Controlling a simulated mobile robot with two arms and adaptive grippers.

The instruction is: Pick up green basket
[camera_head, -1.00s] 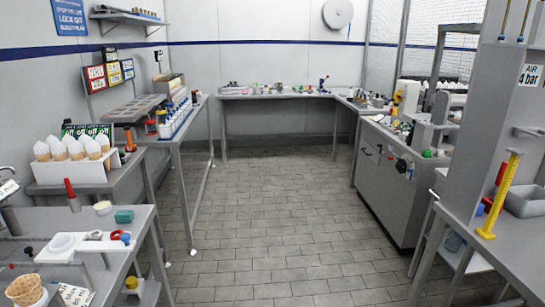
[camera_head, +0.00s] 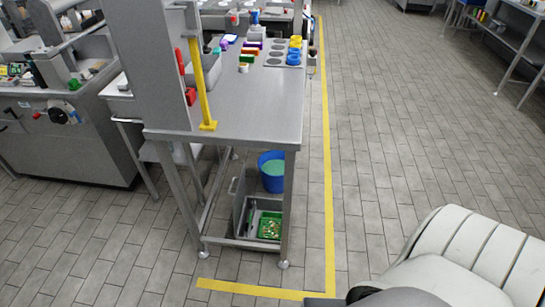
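A small green basket (camera_head: 269,226) sits low under the steel table, at the right of a grey bin (camera_head: 247,239) on the bottom shelf. Small light bits show inside it. A blue bucket (camera_head: 272,172) with a pale green inside stands just behind it. The tabletop is above the basket, and a table leg stands close to its right side. White and dark parts of my own body fill the lower right. Neither of my gripper's fingertips shows.
The steel table (camera_head: 250,118) holds a yellow upright gauge (camera_head: 203,85), colored blocks and a cup rack. Yellow floor tape (camera_head: 328,200) runs along its right side and front. The tiled floor (camera_head: 400,130) to the right is open.

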